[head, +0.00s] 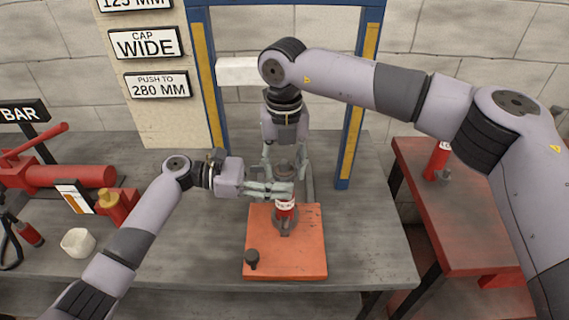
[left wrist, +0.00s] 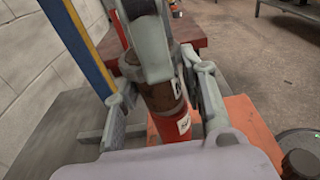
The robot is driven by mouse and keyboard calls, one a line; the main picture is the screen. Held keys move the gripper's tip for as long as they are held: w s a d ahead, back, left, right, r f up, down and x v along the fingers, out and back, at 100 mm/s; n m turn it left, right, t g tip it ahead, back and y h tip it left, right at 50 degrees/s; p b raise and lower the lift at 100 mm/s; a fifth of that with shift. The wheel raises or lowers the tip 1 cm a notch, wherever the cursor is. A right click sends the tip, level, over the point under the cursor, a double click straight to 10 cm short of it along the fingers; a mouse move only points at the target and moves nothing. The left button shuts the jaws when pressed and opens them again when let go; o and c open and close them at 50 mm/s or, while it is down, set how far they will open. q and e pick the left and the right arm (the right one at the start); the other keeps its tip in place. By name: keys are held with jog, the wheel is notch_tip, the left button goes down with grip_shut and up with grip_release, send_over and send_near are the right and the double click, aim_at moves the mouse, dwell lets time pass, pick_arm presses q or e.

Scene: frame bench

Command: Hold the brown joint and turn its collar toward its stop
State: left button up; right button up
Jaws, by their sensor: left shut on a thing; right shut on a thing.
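The brown joint (left wrist: 162,96) stands upright in the left wrist view, above a red section (left wrist: 170,128) with a white label. In the head view, the red section shows above a dark holder on the orange plate (head: 262,225). My left gripper (head: 283,188) reaches in from the left and is shut on the joint; its fingers flank the joint in the left wrist view. My right gripper (head: 285,164) comes down from above and is shut on the joint's upper end. The grippers hide much of the joint, and the collar and its stop cannot be made out clearly.
A blue and yellow frame (head: 207,85) stands behind the joint. A dark knob (head: 252,259) sits on the plate's front left. A white cup (head: 78,242) and red tools (head: 60,175) are at left. A red table (head: 450,225) stands at right. The bench front is mostly clear.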

pick_arm(q)
jog(key=shift+o, duration=0.2)
pick_arm(e)
jog(key=shift+d+n, duration=0.15)
jog(key=shift+n, duration=1.25)
pick_arm(q)
jog(key=shift+c, duration=0.2)
pick_arm(e)
jog(key=o, duration=1.2)
jog(key=shift+c, duration=0.2)
notch_tip(320, 180, up, 12)
